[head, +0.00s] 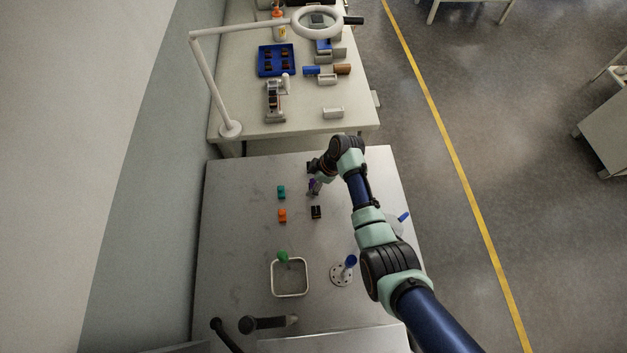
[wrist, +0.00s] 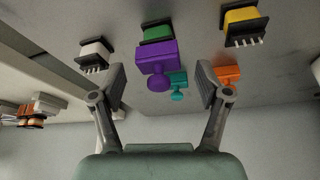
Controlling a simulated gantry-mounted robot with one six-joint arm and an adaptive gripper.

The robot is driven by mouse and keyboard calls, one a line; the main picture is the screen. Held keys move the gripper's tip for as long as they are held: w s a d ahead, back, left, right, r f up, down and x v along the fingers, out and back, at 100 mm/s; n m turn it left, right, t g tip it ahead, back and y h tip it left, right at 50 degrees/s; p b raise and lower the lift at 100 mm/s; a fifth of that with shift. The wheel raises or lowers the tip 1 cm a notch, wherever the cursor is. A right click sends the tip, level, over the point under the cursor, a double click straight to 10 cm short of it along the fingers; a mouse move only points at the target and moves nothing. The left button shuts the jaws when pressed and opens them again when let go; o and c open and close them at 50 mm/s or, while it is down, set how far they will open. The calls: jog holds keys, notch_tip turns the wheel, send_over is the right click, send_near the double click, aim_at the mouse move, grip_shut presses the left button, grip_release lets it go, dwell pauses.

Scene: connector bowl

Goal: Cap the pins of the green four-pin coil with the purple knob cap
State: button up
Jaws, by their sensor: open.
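The purple knob cap (wrist: 157,57) is in the middle of the wrist view, its round knob towards me. Directly behind it is the green coil (wrist: 157,33) with its dark flange. The cap lies over the coil's pin side and hides the pins; I cannot tell whether it is fully seated. My gripper (wrist: 159,72) is open, one finger on each side of the cap, with visible gaps. In the head view my gripper (head: 314,190) is low over the far part of the table, at the purple cap (head: 311,183); the green coil is hidden there.
A teal cap (wrist: 177,84), an orange cap (wrist: 228,73), a yellow coil (wrist: 243,22) and a white coil (wrist: 94,52) are close by. The table's middle is clear.

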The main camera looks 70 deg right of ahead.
jog(key=v, duration=1.2)
jog(key=shift+s, duration=0.1)
